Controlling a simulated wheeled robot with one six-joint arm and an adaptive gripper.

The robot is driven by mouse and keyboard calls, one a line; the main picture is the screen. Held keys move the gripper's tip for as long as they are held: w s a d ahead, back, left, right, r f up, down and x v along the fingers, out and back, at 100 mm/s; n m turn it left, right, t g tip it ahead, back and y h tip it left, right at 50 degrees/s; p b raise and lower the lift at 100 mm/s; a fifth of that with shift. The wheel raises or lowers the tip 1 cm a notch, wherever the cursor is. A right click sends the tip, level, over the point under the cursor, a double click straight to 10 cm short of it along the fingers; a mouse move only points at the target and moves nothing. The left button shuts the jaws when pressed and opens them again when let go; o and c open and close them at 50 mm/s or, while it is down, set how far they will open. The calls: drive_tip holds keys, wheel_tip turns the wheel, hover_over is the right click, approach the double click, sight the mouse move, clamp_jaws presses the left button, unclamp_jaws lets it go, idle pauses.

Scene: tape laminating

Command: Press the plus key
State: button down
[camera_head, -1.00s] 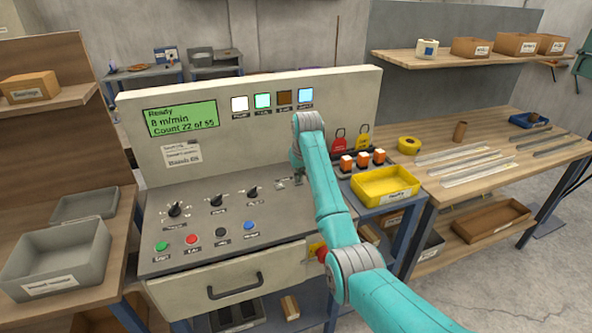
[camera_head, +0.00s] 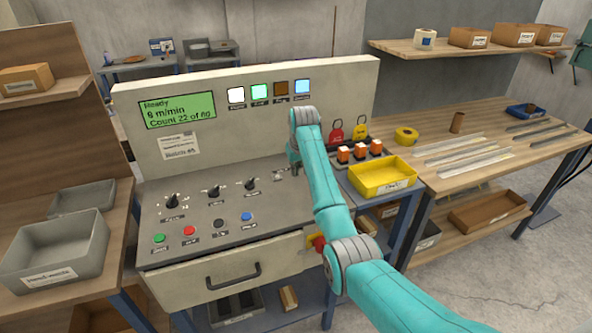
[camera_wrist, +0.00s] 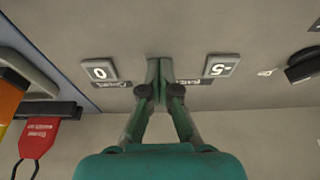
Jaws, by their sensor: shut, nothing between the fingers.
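Two pale keys sit on the grey machine panel (camera_head: 190,195). I cannot tell for sure which is the plus key. My gripper (camera_wrist: 160,64) is shut and empty, its tips low over the panel between the two keys; contact is unclear. In the head view my gripper (camera_head: 294,168) is partly hidden by my arm. The green display (camera_head: 178,109) reads Ready, 8 m/min, Count 22 of 60.
Dark knobs (camera_head: 215,191) and coloured buttons (camera_head: 189,231) lie left of my gripper. Orange switches (camera_head: 360,151), red and yellow tags (camera_head: 360,129) and a yellow tray (camera_head: 382,178) stand to its right. The machine's upright back panel (camera_head: 345,80) rises behind.

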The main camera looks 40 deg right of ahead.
drive_tip(key=w+d+v, duration=0.1)
drive_tip(key=v, duration=1.2)
drive_tip(key=shift+a+r, duration=0.35)
drive_tip(key=shift+r, duration=0.2)
